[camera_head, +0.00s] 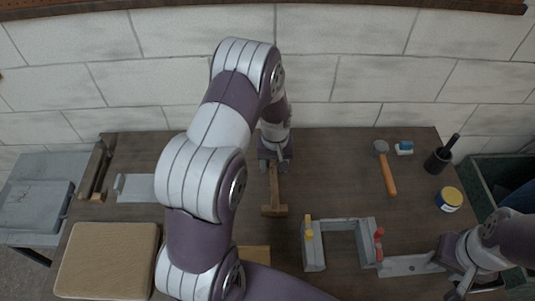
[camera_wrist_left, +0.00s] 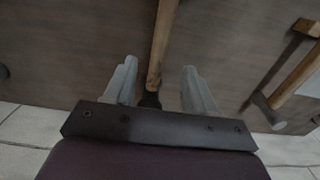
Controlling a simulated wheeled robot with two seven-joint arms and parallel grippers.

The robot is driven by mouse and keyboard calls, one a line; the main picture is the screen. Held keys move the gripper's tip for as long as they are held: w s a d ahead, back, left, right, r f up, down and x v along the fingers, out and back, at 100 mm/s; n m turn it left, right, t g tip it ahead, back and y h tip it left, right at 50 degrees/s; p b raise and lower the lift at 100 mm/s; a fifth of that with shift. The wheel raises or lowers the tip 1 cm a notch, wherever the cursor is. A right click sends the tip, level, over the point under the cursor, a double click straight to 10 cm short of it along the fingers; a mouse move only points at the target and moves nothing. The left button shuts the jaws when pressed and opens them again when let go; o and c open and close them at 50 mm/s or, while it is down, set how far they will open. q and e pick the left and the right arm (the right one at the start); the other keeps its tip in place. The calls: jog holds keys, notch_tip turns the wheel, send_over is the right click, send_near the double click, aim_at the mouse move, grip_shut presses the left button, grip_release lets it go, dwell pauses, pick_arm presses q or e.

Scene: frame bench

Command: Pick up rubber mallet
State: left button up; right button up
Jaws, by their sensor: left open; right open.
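A wooden-handled tool that I take for the rubber mallet (camera_head: 273,188) lies on the bench, with a brown crosspiece at its near end. In the left wrist view its handle (camera_wrist_left: 162,45) runs between my fingers, with a dark part at the lower end. My left gripper (camera_head: 275,160) is open over its far end; the wrist view shows the open fingers (camera_wrist_left: 156,88) on either side, with gaps to the handle. My own left arm hides part of the bench. My right gripper (camera_head: 458,290) is open and empty at the lower right.
A hammer with an orange handle (camera_head: 389,178), a black pot (camera_head: 437,161) and a yellow jar (camera_head: 449,200) stand or lie to the right. A grey frame (camera_head: 313,252) is in front. Another wooden-handled tool (camera_wrist_left: 296,75) lies at the right in the wrist view. The wall is close behind.

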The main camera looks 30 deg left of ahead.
aim_at(276, 183)
pick_arm(q)
jog(key=f+b, duration=0.1)
jog(key=f, duration=0.1)
jog(key=f+b, duration=0.2)
jog(key=d+f+b, duration=0.1)
jog(key=f, duration=0.1)
jog(key=shift+s+f, duration=0.1)
jog(key=shift+s, duration=0.25)
jog(key=f+b, duration=0.4)
jog(key=f, duration=0.1)
jog(key=shift+w+a+f+b, duration=0.1)
jog(key=shift+a+f+b, duration=0.1)
jog(key=shift+a+b, duration=0.2)
jog(key=shift+d, duration=0.1)
jog(key=shift+d+r, duration=0.1)
jog(key=shift+r, duration=0.1)
jog(key=shift+c, duration=0.3)
grip_shut()
